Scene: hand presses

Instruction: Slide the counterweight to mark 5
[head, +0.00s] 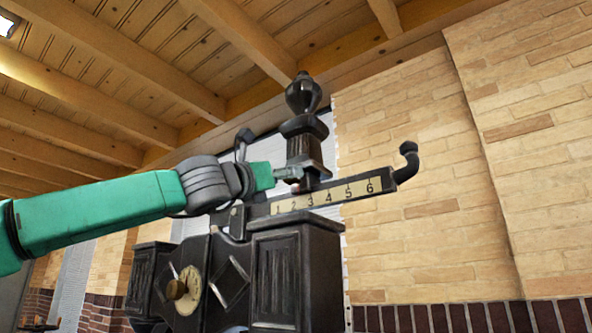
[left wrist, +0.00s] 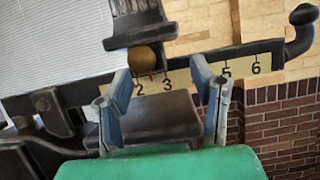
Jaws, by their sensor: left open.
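The counterweight (head: 304,128) is a dark, urn-shaped weight standing upright on the beam (head: 330,194), whose pale scale is numbered 1 to 6. In the left wrist view, the counterweight's lower part (left wrist: 138,27) shows above a brass knob (left wrist: 142,59). A small red pointer below the knob stands between marks 2 and 3. Mark 5 (left wrist: 227,71) is farther right along the scale. My left gripper (head: 288,173) is open beside the counterweight's lower part. In the left wrist view, its two fingers (left wrist: 160,68) are apart, with the knob between them in the picture; contact cannot be told.
The beam ends at right in an upturned black hook (head: 407,163). Below is the dark press body (head: 297,270) with a round dial (head: 189,290). A brick wall (head: 440,240) stands behind. The beam right of the counterweight looks clear.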

